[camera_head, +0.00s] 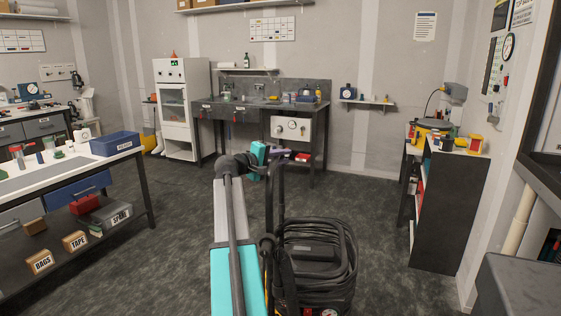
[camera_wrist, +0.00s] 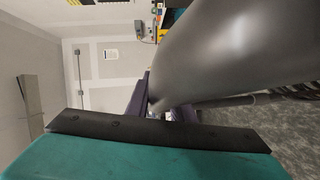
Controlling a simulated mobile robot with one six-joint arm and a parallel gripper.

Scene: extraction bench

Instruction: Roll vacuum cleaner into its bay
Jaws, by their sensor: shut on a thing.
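The vacuum cleaner (camera_head: 318,262) is a dark machine on the floor, low in the middle of the head view. A thick black hose is coiled around it, and dark upright bars rise on its left. My gripper (camera_head: 277,152) is at the top of these bars, shut on the vacuum cleaner's handle. Its purple fingers also show in the wrist view (camera_wrist: 152,108), where a large grey rounded surface covers much of the upper right and hides the grip. The vacuum cleaner's underside is out of view. I cannot make out a marked bay.
Open dark carpet (camera_head: 365,208) lies ahead and around. A workbench (camera_head: 145,195) with boxes stands left, a black shelf unit (camera_head: 447,215) right. A grey bench (camera_head: 255,110) and a white cabinet (camera_head: 183,105) line the back wall. A dark grey surface (camera_head: 515,285) juts in at lower right.

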